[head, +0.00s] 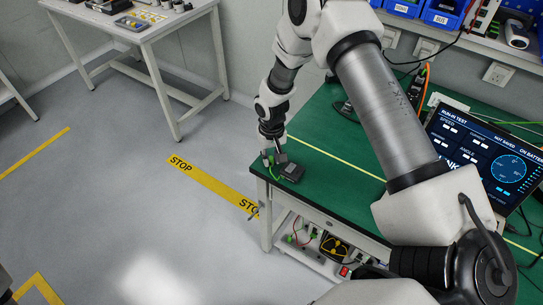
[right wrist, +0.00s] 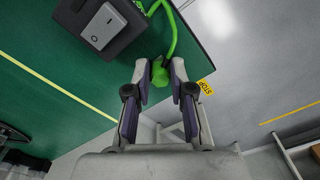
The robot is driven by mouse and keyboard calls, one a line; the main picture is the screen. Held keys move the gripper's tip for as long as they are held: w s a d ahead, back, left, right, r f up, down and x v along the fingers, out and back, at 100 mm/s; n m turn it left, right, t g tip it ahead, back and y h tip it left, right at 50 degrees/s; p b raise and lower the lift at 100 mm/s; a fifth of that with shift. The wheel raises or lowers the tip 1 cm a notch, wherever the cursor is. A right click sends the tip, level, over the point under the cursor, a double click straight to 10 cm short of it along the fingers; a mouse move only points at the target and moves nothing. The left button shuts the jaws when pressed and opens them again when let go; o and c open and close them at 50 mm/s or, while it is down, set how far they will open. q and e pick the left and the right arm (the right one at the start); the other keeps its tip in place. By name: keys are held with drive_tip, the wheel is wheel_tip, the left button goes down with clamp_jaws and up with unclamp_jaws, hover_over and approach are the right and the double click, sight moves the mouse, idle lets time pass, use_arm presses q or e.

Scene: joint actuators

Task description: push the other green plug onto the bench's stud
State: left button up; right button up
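A green plug (right wrist: 160,76) sits between the fingertips of my right gripper (right wrist: 160,82) in the right wrist view, and the fingers look closed on its sides. A green cable runs from it past a dark box (right wrist: 107,25) with a grey switch. In the head view my right gripper (head: 272,155) points down at the near left corner of the green bench (head: 330,185), beside the dark box (head: 291,172). I cannot make out the stud; it may be hidden by the plug or gripper. My left gripper is not in view.
Below the bench top, a shelf (head: 310,262) holds wiring, small green parts and a yellow-and-black item (head: 334,247). A monitor (head: 485,158) and blue bins (head: 443,12) stand to the right and back. Open floor lies left of the bench.

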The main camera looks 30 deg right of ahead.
drive_tip(key=o, duration=0.4)
drive_tip(key=shift+r, duration=0.15)
